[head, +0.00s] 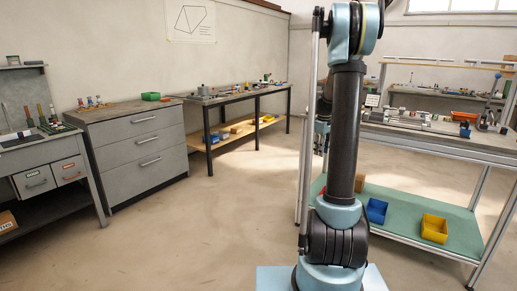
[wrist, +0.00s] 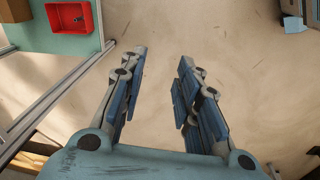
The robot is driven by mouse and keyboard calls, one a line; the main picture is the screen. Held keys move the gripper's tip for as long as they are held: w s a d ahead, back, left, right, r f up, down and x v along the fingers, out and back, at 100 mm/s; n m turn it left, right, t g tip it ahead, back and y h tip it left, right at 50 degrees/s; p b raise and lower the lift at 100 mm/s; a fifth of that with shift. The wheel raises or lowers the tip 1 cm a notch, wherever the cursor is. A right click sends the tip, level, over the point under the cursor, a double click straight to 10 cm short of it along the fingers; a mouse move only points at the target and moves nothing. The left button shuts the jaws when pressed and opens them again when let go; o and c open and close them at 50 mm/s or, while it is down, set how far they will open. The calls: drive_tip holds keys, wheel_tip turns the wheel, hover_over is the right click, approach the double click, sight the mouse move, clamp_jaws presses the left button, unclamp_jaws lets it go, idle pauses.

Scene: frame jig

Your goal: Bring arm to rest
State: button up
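My arm (head: 345,135) rises upright in the middle right of the head view, from a light blue base up to a bent joint at the top edge. My gripper (wrist: 160,75) shows in the wrist view with its two blue-padded fingers spread apart. Nothing is between the fingers, only bare floor beyond them. In the head view the gripper itself cannot be made out behind the arm.
A workbench (head: 450,155) with a green lower shelf stands right of my arm, holding a blue bin (head: 377,211) and a yellow bin (head: 434,228). In the wrist view a red bin (wrist: 70,17) sits at upper left. A grey drawer cabinet (head: 140,150) stands left. Floor (head: 200,230) between is clear.

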drive_tip(key=s+a+r+m, duration=0.2)
drive_tip(key=s+a, duration=0.2)
drive_tip(key=s, duration=0.8)
drive_tip(key=s+a+r+m, duration=0.3)
drive_tip(key=s+a, duration=0.1)
drive_tip(key=s, duration=0.8)
drive_tip(key=s+a+f+m, duration=0.1)
drive_tip(key=s+f, duration=0.2)
drive_tip(key=s, duration=0.3)
drive_tip(key=s+a+f+m, duration=0.1)
drive_tip(key=s+f+m, duration=0.1)
drive_tip(key=s+f, duration=0.2)
drive_tip(key=s+a+f+m+t, duration=0.1)
drive_tip(key=s+f, duration=0.2)
drive_tip(key=s, duration=0.6)
drive_tip(key=shift+s+a+f, duration=0.15)
drive_tip(key=shift+a, duration=0.1)
drive_tip(key=shift+w+f, duration=0.2)
drive_tip(key=shift+w, duration=0.25)
